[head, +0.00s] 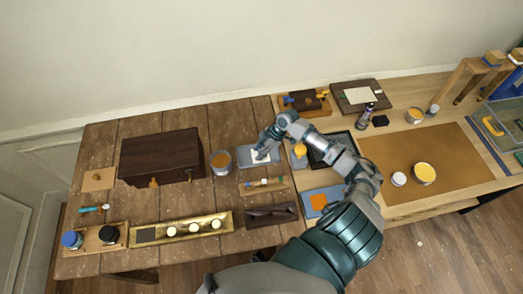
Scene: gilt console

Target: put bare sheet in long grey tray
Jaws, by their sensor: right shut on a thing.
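My right gripper (266,146) reaches in from the lower right and is low over a grey tray (246,164) on the brown plank table. It is shut on a small white sheet (262,157), which seems to be the bare sheet. The sheet lies over the grey tray's middle, and the fingers partly cover it. I cannot tell whether the sheet touches the tray floor. My left gripper is not in view.
A tin (220,162) stands close left of the grey tray, beside a dark wooden box (161,158). A wooden rack (264,185) and a dark brown holder (272,215) lie in front. A blue-grey tray (309,207) holds something orange. An ochre mat (400,165) lies right.

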